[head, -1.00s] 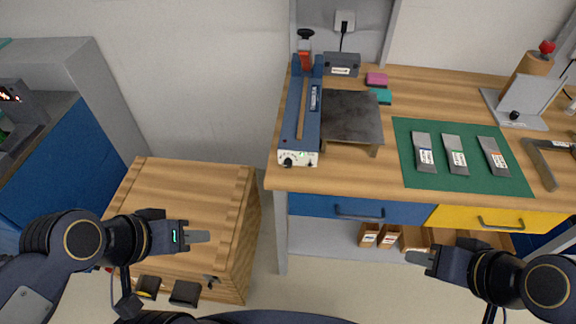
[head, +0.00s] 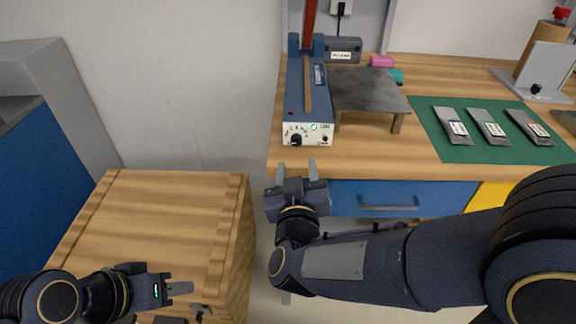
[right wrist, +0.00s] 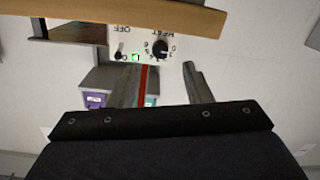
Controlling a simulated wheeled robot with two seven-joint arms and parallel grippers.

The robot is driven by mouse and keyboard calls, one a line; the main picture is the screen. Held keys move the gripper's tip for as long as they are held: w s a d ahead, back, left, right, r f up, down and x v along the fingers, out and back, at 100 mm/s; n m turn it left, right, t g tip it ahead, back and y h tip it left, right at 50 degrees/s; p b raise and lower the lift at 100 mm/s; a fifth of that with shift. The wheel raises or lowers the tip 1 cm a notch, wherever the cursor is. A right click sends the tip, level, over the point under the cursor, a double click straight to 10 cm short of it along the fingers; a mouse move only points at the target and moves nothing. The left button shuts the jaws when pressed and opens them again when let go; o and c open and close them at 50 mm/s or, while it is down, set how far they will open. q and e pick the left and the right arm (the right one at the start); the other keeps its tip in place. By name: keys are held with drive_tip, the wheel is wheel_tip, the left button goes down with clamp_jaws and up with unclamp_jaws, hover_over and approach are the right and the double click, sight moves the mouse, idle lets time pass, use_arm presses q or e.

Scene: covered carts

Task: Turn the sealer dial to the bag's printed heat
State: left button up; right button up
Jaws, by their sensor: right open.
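The blue bag sealer (head: 295,95) stands at the table's left end, its white front panel (head: 318,140) carrying a black dial (head: 296,139), a lit green lamp and a small switch. The dial also shows, upside down, in the right wrist view (right wrist: 160,47); its setting is too small to read. Three grey bags (head: 453,127) with small labels lie on the green mat; their print is unreadable. My right gripper (head: 297,164) is open and empty, just below and in front of the dial, apart from it. My left gripper (head: 188,288) is low at left; its finger gap is unclear.
A dark metal stand (head: 365,90) sits right of the sealer, with a grey box (head: 344,50) and pink and teal blocks behind. A wooden crate (head: 150,215) stands left of the table. Blue and yellow drawers lie below the table edge.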

sight(296, 144)
drive_tip(key=shift+w+a, duration=0.15)
drive_tip(key=shift+w, duration=0.25)
drive_tip(key=w, duration=0.6)
drive_tip(key=shift+w+b, duration=0.3)
drive_tip(key=shift+w, duration=0.1)
clamp_jaws()
